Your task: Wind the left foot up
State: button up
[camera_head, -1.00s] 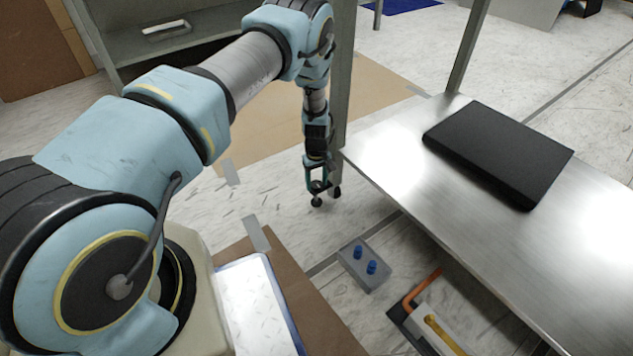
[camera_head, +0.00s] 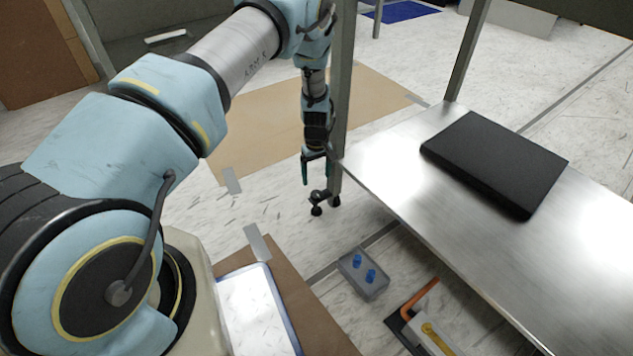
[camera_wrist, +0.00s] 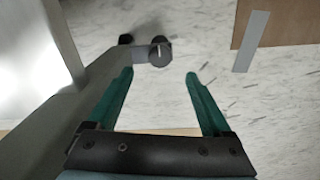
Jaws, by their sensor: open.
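The left foot shows as a black knob (camera_head: 317,210) on a small bracket at the bottom of the grey post. It also shows in the wrist view as a round dark knob (camera_wrist: 161,52) with a pale mark on its top. A second black foot (camera_head: 335,200) stands right beside it under the post and shows dark in the wrist view (camera_wrist: 125,39). My gripper (camera_head: 317,181) points down above the knob, its green fingers apart and empty. In the wrist view the knob lies just beyond the gap between the fingertips (camera_wrist: 160,73), touching neither.
The grey post (camera_head: 344,90) rises close beside my gripper. A steel shelf (camera_head: 400,180) carrying a black flat box (camera_head: 495,160) lies to the right. A grey block with blue knobs (camera_head: 362,275) sits on the floor nearer me. Open floor lies left of the foot.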

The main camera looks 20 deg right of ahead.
notch_tip(320, 180, up, 3)
jog(key=shift+f, duration=0.2)
dwell(0.4)
jog(key=w+a+r, duration=0.2)
jog(key=a+r, duration=0.6)
jog(key=r, duration=0.2)
jog(key=w+a+r, duration=0.2)
jog(key=a+r, duration=0.6)
jog(key=r, duration=0.2)
jog(key=s+a+r+m+t, duration=0.1)
jog(key=s+a+r, duration=0.65)
jog(key=a, duration=0.35)
jog(key=s+a+r+t, duration=0.1)
jog(key=s+a+r, duration=0.65)
jog(key=a, duration=0.25)
notch_tip(320, 180, up, 35)
jog(key=p, duration=3.5)
jog(key=shift+p, duration=0.4)
